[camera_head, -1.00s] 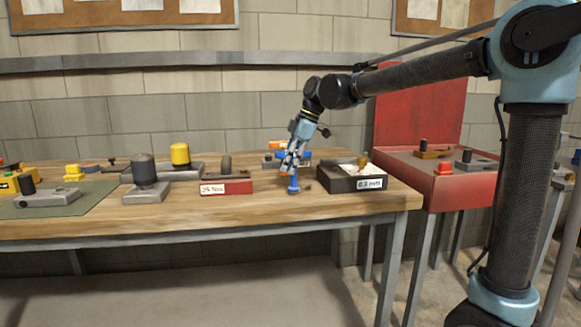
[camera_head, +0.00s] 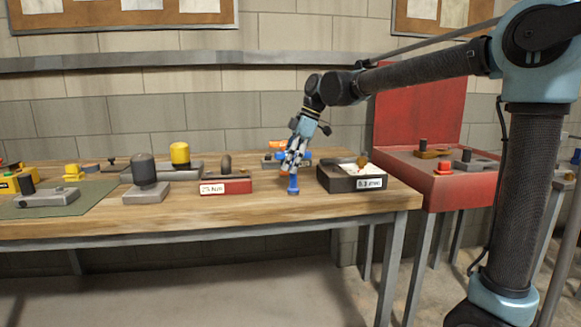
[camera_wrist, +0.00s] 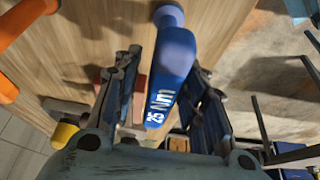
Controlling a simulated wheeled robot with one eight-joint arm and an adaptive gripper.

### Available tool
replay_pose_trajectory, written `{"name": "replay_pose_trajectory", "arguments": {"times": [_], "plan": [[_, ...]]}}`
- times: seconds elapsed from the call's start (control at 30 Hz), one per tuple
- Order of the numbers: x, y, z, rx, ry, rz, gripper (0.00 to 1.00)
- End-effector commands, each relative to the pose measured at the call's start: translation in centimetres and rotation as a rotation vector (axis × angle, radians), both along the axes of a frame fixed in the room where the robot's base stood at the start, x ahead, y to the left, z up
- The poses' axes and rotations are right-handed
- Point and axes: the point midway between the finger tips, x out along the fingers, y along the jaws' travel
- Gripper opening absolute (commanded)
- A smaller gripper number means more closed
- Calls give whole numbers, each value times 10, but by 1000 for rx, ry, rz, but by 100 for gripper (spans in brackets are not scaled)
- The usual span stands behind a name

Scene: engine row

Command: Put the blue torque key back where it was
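The blue torque key (camera_head: 293,184) is on the wooden bench, below my gripper, near the front right. In the wrist view the blue key (camera_wrist: 172,72) bears the marking "25 Nm" and lies between the two fingers. My gripper (camera_wrist: 165,62) points down over it; a gap shows between the left finger and the key, and the fingers look open around it. My gripper (camera_head: 293,162) also shows in the head view. A red block with a white "25 Nm" label (camera_head: 226,187) is left of the key.
A black tray labelled "0.3 mm" (camera_head: 340,184) stands close on the right. Orange and blue items (camera_head: 277,146) are behind my gripper. A grey block with a dark knob (camera_head: 145,178) is farther left. The bench front (camera_head: 270,207) is bare.

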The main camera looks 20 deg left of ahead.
Motion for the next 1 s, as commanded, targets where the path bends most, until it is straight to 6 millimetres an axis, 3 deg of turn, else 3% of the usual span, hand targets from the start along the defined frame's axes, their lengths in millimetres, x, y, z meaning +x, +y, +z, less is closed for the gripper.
{"name": "replay_pose_trajectory", "arguments": {"times": [0.5,0.73,1.0], "plan": [[16,-32,85,0,0,0,39],[19,-37,100,0,0,-1,39],[22,-45,99,-4,1,-19,39]]}}
